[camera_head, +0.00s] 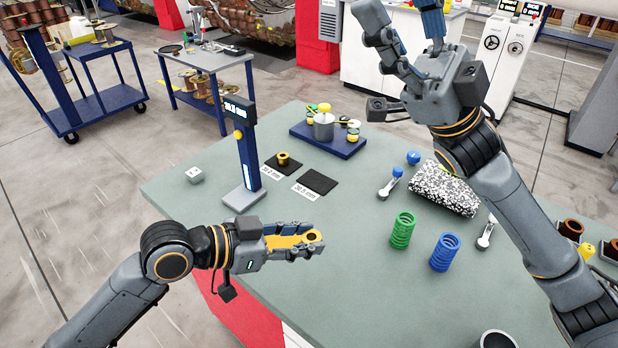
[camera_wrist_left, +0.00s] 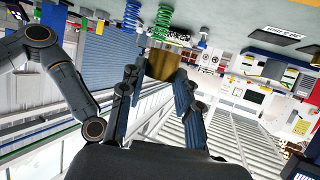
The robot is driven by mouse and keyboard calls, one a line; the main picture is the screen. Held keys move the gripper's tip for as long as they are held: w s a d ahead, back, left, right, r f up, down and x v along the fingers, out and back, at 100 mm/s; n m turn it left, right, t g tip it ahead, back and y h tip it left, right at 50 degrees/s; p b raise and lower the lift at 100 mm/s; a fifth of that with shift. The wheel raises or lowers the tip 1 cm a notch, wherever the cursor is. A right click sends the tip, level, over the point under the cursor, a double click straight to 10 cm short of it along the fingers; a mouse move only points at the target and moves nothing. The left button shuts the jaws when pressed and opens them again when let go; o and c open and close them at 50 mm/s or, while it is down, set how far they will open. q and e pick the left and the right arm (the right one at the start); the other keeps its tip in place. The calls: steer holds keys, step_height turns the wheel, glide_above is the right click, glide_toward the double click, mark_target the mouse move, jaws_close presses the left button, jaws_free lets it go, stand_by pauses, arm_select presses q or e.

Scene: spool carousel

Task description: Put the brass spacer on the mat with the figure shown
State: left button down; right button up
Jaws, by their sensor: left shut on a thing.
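My left gripper (camera_head: 312,240) reaches over the table's front left part, shut on a brass spacer (camera_head: 314,236). The spacer also shows between the fingertips in the left wrist view (camera_wrist_left: 161,64). A blue gauge post (camera_head: 248,160) has a lit display (camera_head: 238,108) with a millimetre figure too small to read surely. Behind the gripper lie two dark mats with white labels. The left mat (camera_head: 293,170) carries another brass piece (camera_head: 283,158). The right mat (camera_head: 317,180) is bare; its label (camera_head: 310,192) seems to read 30.5 mm. My right gripper (camera_head: 402,22) is raised and open, empty.
A blue-based stand with small spools (camera_head: 328,143) is behind the mats. A green spring (camera_head: 402,230), a blue spring (camera_head: 444,252) and a speckled block (camera_head: 443,188) occupy the right side. A white die-like cube (camera_head: 194,175) sits at the left edge. The table between mats and gripper is clear.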

steer(key=w+a+f+n+t+h, duration=0.1)
steer(key=a+f+n+h, duration=0.55)
steer(key=n, duration=0.65)
steer(key=a+f+n+t+h, duration=0.1)
steer(key=a+f+n+h, duration=0.3)
steer(key=a+f+n, duration=0.6)
steer(key=w+d+f+n+t+h, duration=0.25)
steer(key=w+f+n+h, duration=0.25)
steer(key=f+n, duration=0.55)
steer(key=r+n+t+h, duration=0.2)
steer(key=n+h, duration=1)
steer(key=n, duration=0.1)
glide_above(309, 236)
step_height(309, 236, down, 12)
steer(key=shift+r, duration=0.1)
steer(key=shift+c, duration=0.5)
